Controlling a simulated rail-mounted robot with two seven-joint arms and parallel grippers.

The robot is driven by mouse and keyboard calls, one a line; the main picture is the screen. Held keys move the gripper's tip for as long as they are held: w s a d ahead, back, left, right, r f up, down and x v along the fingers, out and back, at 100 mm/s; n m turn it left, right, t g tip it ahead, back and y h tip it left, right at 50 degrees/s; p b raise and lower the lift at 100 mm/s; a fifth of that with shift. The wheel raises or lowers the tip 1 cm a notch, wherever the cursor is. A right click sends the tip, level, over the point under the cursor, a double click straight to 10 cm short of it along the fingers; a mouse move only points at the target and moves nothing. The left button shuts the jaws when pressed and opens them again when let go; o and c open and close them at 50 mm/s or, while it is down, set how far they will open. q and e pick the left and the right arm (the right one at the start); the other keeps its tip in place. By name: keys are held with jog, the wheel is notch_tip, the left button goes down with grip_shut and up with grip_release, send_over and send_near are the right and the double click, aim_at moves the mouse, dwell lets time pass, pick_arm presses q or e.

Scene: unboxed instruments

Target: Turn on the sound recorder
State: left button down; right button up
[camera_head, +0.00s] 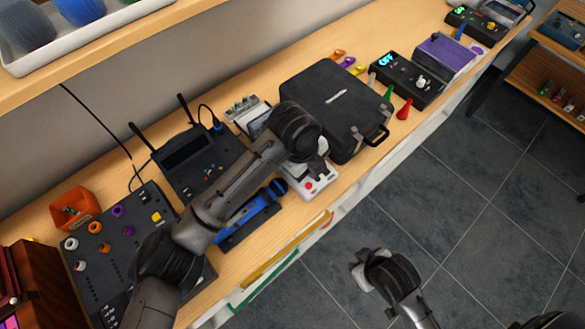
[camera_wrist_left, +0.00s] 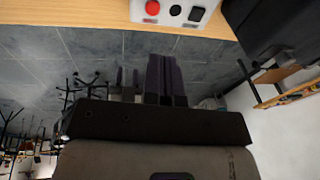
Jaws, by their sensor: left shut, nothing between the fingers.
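A white device (camera_head: 320,183) with a red button lies at the front edge of the wooden bench, beside the black case. It may be the sound recorder; I cannot read a label. In the left wrist view the white device (camera_wrist_left: 211,24) shows at the top with a red button (camera_wrist_left: 152,7), a round dark part and a black rectangular part. My left gripper (camera_head: 320,163) is over the device, partly hidden by its own wrist. In the wrist view the left fingers (camera_wrist_left: 165,78) are together and empty, apart from the red button. My right gripper (camera_head: 362,272) hangs over the floor, its fingers unclear.
A black case (camera_head: 325,95) stands right beside the device. A blue tool-like item (camera_head: 250,215) lies to its left. A black box with antennas (camera_head: 190,160) and a knobbed panel (camera_head: 115,245) fill the left bench. Boxes with displays (camera_head: 405,78) stand farther right. The floor (camera_head: 470,190) is clear.

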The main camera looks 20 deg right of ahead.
pick_arm(q)
jog(key=w+a+r+y+p, duration=0.1)
jog(key=w+r+y+p, duration=0.1)
jog(key=w+r, duration=0.4)
jog(key=shift+w+a+p, duration=0.15)
jog(key=shift+a+p, duration=0.25)
jog(key=shift+p, duration=0.35)
jog(key=f, duration=0.4)
jog(key=s+f, duration=0.1)
jog(key=f, duration=0.8)
jog(key=shift+s+d+f, duration=0.25)
jog(key=shift+s+f, duration=0.1)
jog(key=shift+f, duration=0.05)
